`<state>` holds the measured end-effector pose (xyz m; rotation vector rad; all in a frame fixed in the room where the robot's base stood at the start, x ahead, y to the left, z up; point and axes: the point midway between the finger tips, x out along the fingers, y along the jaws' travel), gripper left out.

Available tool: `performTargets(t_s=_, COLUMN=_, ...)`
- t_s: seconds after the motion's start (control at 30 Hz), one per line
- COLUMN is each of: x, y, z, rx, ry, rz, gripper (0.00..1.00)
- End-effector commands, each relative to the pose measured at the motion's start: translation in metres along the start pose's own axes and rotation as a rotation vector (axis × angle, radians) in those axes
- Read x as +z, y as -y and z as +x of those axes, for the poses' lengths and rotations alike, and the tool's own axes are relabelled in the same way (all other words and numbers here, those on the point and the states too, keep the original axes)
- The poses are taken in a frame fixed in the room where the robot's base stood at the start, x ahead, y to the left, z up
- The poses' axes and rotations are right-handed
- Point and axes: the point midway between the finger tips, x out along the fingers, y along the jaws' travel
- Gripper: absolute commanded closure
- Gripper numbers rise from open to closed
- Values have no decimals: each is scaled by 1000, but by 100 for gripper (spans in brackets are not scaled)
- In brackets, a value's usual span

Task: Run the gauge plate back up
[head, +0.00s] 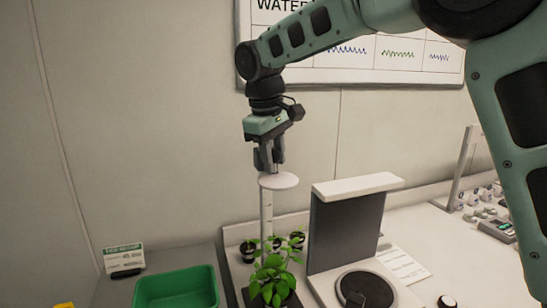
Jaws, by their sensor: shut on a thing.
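The gauge plate (284,181) is a pale round disc beside the top of a white upright post (266,215). It sits above a leafy green plant (272,275), with a clear gap between them. My gripper (268,168) points down at the plate and is shut on its upper part. The grasped part is mostly hidden by the fingers.
A green bin (176,290) stands to the left of the plant. A grey and white stand (345,235) with a dark round pad is close on the right. Small dark pots (248,250) sit behind the plant. A small sign (124,257) stands at the back left.

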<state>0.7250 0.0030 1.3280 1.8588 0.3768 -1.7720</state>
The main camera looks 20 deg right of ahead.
Motion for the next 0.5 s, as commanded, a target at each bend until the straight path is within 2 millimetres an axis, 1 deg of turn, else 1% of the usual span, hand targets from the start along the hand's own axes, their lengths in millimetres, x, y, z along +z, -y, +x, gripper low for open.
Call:
performTargets(t_s=0.03, x=-1, y=-3, z=-7, rx=8, ry=-15, rz=3, gripper=100)
performTargets(t_s=0.1, x=-2, y=-3, z=-7, rx=8, ry=-17, rz=4, gripper=100)
performTargets(t_s=0.13, x=-2, y=-3, z=-8, rx=8, ry=-17, rz=4, gripper=67)
performTargets(t_s=0.2, x=-2, y=-3, z=-8, rx=8, ry=-17, rz=4, gripper=50)
performTargets(t_s=0.5, x=-1, y=-2, z=-6, rx=5, ry=-12, rz=3, gripper=50)
